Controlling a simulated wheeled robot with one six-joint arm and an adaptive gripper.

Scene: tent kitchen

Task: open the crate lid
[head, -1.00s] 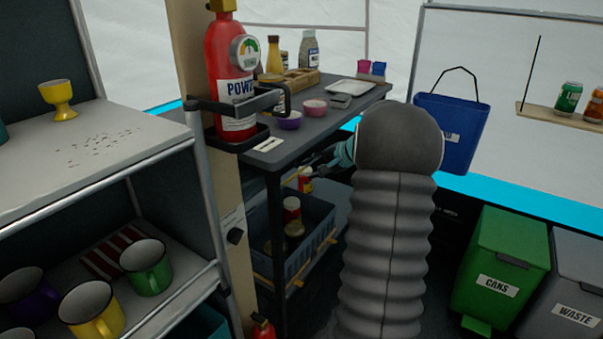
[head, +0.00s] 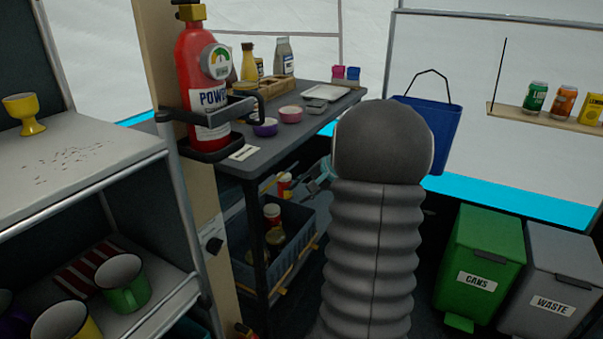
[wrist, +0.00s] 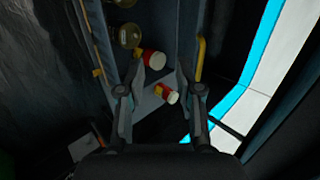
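The blue-grey crate (head: 293,262) stands under the dark table, with yellow handles on its sides. Jars inside it show from above, one with a red and white top (head: 272,213). I cannot clearly make out a separate lid. In the wrist view the crate wall (wrist: 98,45) runs along the left. My gripper (wrist: 160,98) is open, with its two fingers apart over one end of the crate. A small red and yellow bottle with a white cap (wrist: 166,94) shows between the fingers, apparently not gripped. In the head view my arm hides much of the gripper (head: 318,180).
The table (head: 225,165) above the crate holds bowls, bottles and a tray. A post with a red fire extinguisher (head: 203,85) stands left of it. A green bin (head: 480,265) and a grey bin (head: 550,275) stand at right. A blue bucket (head: 440,135) hangs behind my arm.

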